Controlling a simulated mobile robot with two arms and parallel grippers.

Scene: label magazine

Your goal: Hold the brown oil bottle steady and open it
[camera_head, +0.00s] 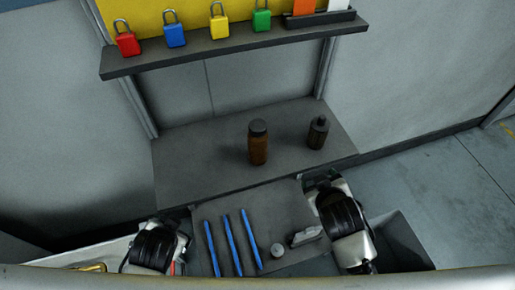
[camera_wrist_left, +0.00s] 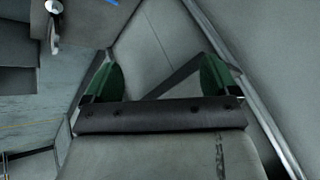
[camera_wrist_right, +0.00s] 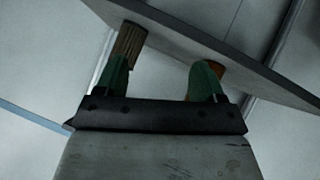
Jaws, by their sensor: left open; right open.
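The brown bottle (camera_head: 258,148) with a dark cap stands upright on the grey shelf (camera_head: 200,165), left of a darker bottle (camera_head: 318,133) with a narrow top. My left gripper (camera_head: 168,222) is low at the left, below the shelf's front edge and well away from both bottles. In the left wrist view its fingers (camera_wrist_left: 160,78) are apart with nothing between them. My right gripper (camera_head: 322,178) is just in front of the shelf's front edge, nearer the darker bottle. In the right wrist view its fingers (camera_wrist_right: 168,62) are apart and empty; brownish patches show at the fingertips, unclear what they are.
A lower tray (camera_head: 285,208) between my arms holds several blue strips (camera_head: 228,245), a small round grey piece (camera_head: 277,250) and a light grey piece (camera_head: 306,236). A high ledge (camera_head: 235,43) runs above, with coloured padlocks (camera_head: 219,22) over it. The shelf's left part is clear.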

